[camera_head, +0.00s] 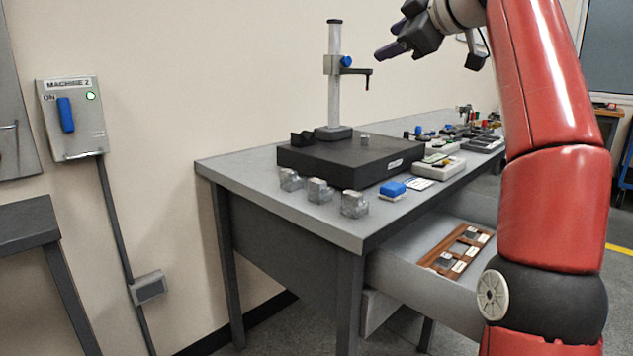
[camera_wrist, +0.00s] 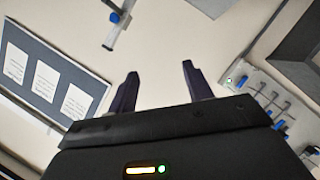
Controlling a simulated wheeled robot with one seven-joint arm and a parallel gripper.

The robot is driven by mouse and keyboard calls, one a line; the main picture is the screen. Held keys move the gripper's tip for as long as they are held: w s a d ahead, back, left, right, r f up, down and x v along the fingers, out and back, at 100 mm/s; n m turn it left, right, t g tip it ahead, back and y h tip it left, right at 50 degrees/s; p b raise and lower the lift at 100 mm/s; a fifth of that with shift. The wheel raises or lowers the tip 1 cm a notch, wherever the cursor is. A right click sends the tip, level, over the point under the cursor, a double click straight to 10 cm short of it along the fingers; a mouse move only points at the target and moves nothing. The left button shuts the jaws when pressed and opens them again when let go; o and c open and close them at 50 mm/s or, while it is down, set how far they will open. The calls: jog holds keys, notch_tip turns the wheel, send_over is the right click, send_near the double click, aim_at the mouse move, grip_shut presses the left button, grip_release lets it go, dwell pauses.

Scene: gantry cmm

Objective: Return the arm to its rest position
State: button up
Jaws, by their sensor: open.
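My gripper (camera_head: 383,52) is raised high above the grey table (camera_head: 228,165) at the top of the head view, with its dark fingers pointing left. In the wrist view my gripper (camera_wrist: 158,84) shows two dark fingers spread apart with nothing between them. It is open and empty, apart from everything on the table. My red arm rises at the right of the head view and hides part of the room behind it.
A measuring stand (camera_head: 335,85) stands on a black plate (camera_head: 340,170). Several metal blocks (camera_head: 354,204) line the table's front edge. An open drawer (camera_head: 400,278) holds a brown tray (camera_head: 440,258). A switch box (camera_head: 85,135) hangs on the left wall.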

jog(key=s+a+f+m+g+h, duration=0.2)
jog(key=s+f+m, duration=0.1)
jog(key=f, duration=0.3)
jog(key=s+a+f+m+g+h, duration=0.1)
jog(key=s+a+f+m+h, duration=0.2)
jog(key=f, duration=0.4)
jog(key=s+d+f+m+g, duration=0.1)
jog(key=s+d+f+m, duration=0.1)
jog(key=s+f, duration=0.6)
jog(key=s+d+f+m+g+h, duration=0.1)
jog(key=s+f+m, duration=0.3)
jog(key=s+f, duration=0.5)
jog(key=s+d+f+m+g+h, duration=0.1)
jog(key=s+f, duration=0.7)
jog(key=f, duration=0.9)
jog(key=d+m+g, duration=0.1)
jog(key=d+m, duration=0.1)
jog(key=shift+s+d, duration=0.25)
jog(key=shift+d, duration=0.15)
